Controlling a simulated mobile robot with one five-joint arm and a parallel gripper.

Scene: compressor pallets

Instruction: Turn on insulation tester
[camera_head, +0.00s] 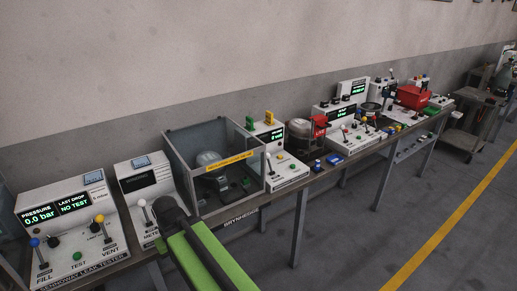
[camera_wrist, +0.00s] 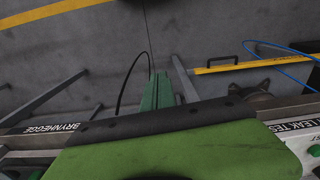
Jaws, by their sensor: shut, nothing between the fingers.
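No label reading insulation tester is legible in the head view. A white console (camera_head: 283,170) with a small green display and yellow and green pieces on top stands right of the clear-walled enclosure (camera_head: 181,136). Another white panel (camera_head: 132,187) with a dark display, a white-knobbed lever and lettering beginning "METE" stands left of the enclosure, partly covered by my green and black arm. My arm reaches up from the bottom in front of the bench. My gripper's fingertips do not show in either view; the wrist view shows mostly my green arm, the bench front and the floor.
The leak tester (camera_head: 70,251) with lit displays and levers is at the left of the long bench. Consoles with levers (camera_head: 352,138) and a red box (camera_head: 412,97) stand farther right. A cart (camera_head: 466,130) is beyond. Open floor with a yellow line (camera_head: 455,215) lies to the right.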

